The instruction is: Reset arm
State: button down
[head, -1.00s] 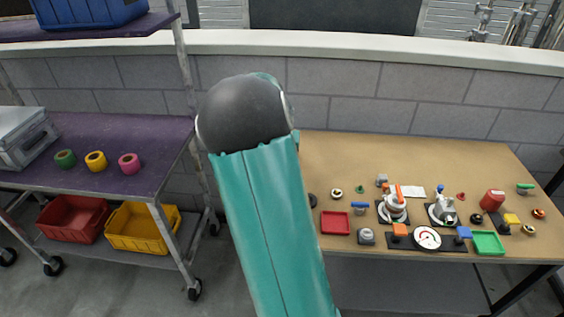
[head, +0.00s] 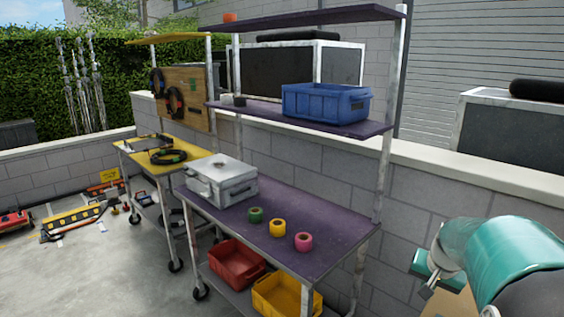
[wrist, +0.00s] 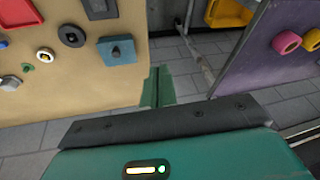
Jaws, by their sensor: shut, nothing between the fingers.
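My gripper (wrist: 159,74) shows in the wrist view, with its green fingers together and nothing between them. It points at the gap between the tan table (wrist: 130,22) on the left and the purple cart shelf (wrist: 245,62) on the right. The fingers appear apart from both. In the head view, my teal arm fills the lower right corner. Its bulk hides most of the tan table there.
The purple cart (head: 322,252) carries a metal case (head: 222,182), green, yellow and pink rolls, and a blue bin (head: 325,103) above. A yellow cart (head: 160,157) stands further left. A grey block wall (head: 415,190) runs behind.

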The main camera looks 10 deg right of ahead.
jog(key=s+a+r+n+t+y, duration=0.1)
jog(key=s+a+r+n, duration=0.15)
jog(key=a, duration=0.45)
jog(key=s+a+r+n, duration=0.1)
jog(key=s+a+r, duration=0.2)
jog(key=a, duration=0.4)
jog(key=s+a+r+n, duration=0.1)
jog(key=s+a+n, duration=0.3)
jog(key=s+a, duration=0.7)
jog(key=shift+s+t, duration=0.3)
jog(key=shift+s, duration=0.3)
jog(key=shift+d+r, duration=0.1)
